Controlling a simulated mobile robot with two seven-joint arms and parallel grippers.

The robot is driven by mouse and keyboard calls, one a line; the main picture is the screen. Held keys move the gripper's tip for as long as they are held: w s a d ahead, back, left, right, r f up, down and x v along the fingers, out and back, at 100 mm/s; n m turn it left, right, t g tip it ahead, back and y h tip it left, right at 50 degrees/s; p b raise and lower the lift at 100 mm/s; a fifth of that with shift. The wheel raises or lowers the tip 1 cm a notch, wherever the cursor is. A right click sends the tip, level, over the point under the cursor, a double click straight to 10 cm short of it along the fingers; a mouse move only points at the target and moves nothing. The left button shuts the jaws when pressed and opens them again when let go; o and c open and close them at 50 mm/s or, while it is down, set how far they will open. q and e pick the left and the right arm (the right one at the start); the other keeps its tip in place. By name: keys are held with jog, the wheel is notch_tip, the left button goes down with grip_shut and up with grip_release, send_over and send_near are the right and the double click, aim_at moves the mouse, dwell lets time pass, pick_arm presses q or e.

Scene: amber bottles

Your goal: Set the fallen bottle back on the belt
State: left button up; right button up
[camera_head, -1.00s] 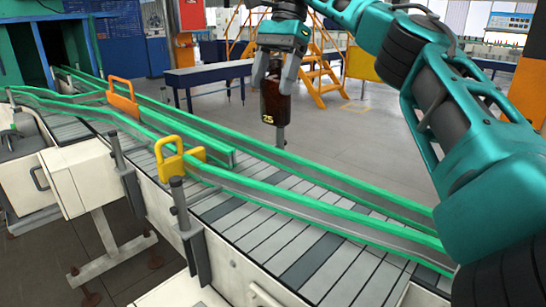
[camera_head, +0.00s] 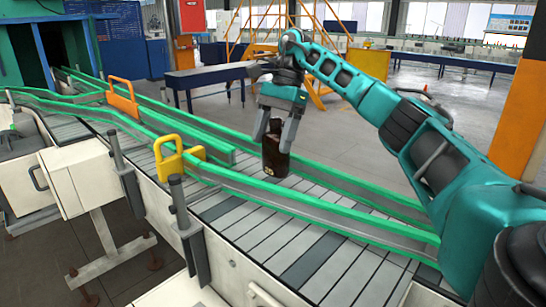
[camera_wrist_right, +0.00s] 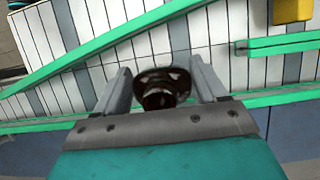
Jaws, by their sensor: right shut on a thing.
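A dark amber bottle (camera_head: 275,157) is upright between the fingers of my right gripper (camera_head: 276,135), which is shut on it. In the head view the bottle's lower end is over the far part of the conveyor belt (camera_head: 255,218), between the green rails. I cannot tell whether its base touches the belt. In the right wrist view the bottle's dark top (camera_wrist_right: 160,90) shows between the two fingers, with the pale belt slats beyond it. My left gripper is not in view.
Green guard rails (camera_head: 335,212) run along both sides of the belt. A yellow bracket (camera_head: 170,158) and an orange bracket (camera_head: 122,97) stand over the near rail and farther back. The belt to the right of the bottle is clear.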

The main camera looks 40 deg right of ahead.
aim_at(269, 169)
jog(key=shift+f, duration=2.25)
jog(key=shift+f, duration=0.1)
jog(key=o, duration=1.2)
jog(key=shift+o, duration=0.2)
jog(key=p+v, duration=0.1)
jog(key=v, duration=0.7)
jog(key=shift+a+r, duration=0.15)
jog(key=shift+r, duration=0.05)
jog(key=shift+v, duration=1.95)
